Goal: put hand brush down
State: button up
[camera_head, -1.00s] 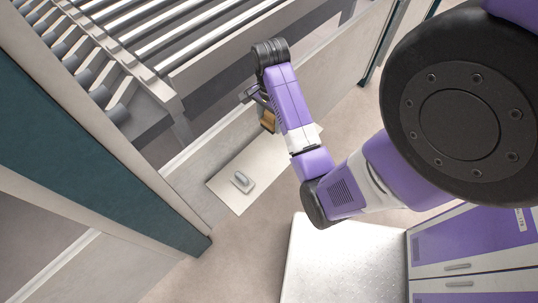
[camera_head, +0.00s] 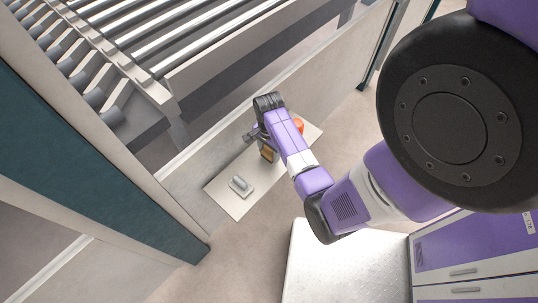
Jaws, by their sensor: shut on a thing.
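My gripper (camera_head: 256,135) is shut on the hand brush (camera_head: 267,154), of which a small tan-brown part shows below the jaws. The rest of the brush is hidden by my gripper and wrist. The brush is over the middle of a pale flat board or shelf (camera_head: 222,190). I cannot tell whether it touches the surface.
A grey object with a raised handle (camera_head: 241,186) lies on the board, left of the brush. An orange round thing (camera_head: 298,125) shows partly behind my arm. A roller conveyor (camera_head: 150,40) stands behind. A teal-sided frame (camera_head: 90,165) is at left.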

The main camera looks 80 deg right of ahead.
jog(key=shift+f+p, duration=0.35)
jog(key=shift+f, duration=0.85)
jog(key=o, duration=1.2)
jog(key=shift+f, duration=0.2)
